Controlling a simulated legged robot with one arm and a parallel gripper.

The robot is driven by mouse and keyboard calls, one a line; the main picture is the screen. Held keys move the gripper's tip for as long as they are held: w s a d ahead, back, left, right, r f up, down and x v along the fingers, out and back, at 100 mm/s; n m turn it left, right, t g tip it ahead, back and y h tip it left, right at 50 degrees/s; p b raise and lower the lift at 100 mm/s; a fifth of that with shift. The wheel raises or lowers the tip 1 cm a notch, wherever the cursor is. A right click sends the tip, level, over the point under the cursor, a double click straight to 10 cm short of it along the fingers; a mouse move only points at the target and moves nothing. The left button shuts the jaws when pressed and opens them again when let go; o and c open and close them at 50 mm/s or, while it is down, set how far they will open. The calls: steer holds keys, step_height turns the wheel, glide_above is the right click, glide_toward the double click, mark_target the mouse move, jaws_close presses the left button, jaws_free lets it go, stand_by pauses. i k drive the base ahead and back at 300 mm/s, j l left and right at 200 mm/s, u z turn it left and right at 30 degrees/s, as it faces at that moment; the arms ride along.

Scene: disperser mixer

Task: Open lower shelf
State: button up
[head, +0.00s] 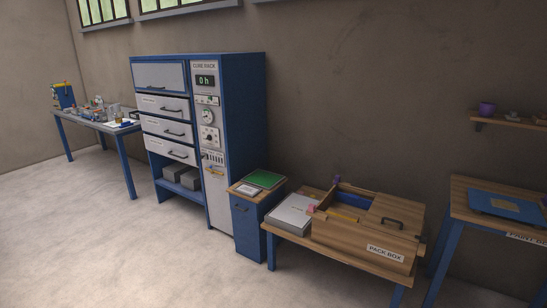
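A blue cure rack cabinet (240,130) with white fronts stands against the back wall, left of centre. Its left side holds a wide top door (158,75) and three white fronts below it, each with a dark handle. The lowest white front (170,149) looks shut, and its handle (178,154) is on its right half. The middle front (165,128) and upper front (160,106) also look shut. Below them is an open bay with grey boxes (189,179) on a blue bottom shelf (177,191). My gripper is not in view.
A side table (90,124) with small items stands left of the cabinet. A small blue cabinet (248,222) and a low table with a wooden pack box (370,238) stand to its right. The pale floor (90,240) in front is clear.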

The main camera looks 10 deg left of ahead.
mark_target(182, 131)
steer(key=i+j+u, duration=0.25)
steer(key=i+u, duration=0.65)
steer(key=i, duration=0.2)
steer(key=i+u, duration=0.45)
steer(key=i+z, duration=0.1)
steer(key=i, duration=0.9)
steer(key=i+j+z, duration=0.1)
steer(key=i, duration=0.95)
steer(key=i+j+z, duration=0.2)
steer(key=i+z, duration=0.2)
steer(key=i+j+z, duration=0.8)
steer(key=i+j, duration=0.05)
steer(key=i, duration=0.05)
